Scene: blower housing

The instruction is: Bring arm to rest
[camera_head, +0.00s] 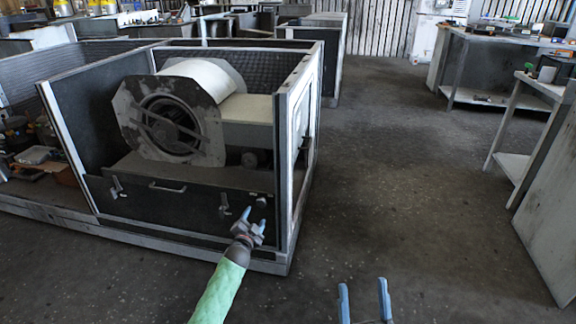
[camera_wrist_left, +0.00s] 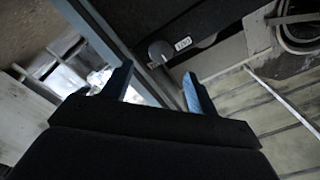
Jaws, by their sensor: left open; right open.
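My left arm, in a green sleeve, reaches up from the bottom of the head view. Its left gripper (camera_head: 254,218) is open and empty in front of the lower front panel (camera_head: 165,190) of the blower housing (camera_head: 300,130), near the right corner post. Whether the fingers touch the panel cannot be told. My right gripper (camera_head: 364,300) shows only as two blue fingers at the bottom edge, apart and empty.
The blower (camera_head: 170,110) sits inside the housing, above the panel with its handle and latches. Open dark floor (camera_head: 400,200) lies right of the housing. Workbenches (camera_head: 545,90) with items stand along the right side. Shelves with clutter (camera_head: 35,155) are at the left.

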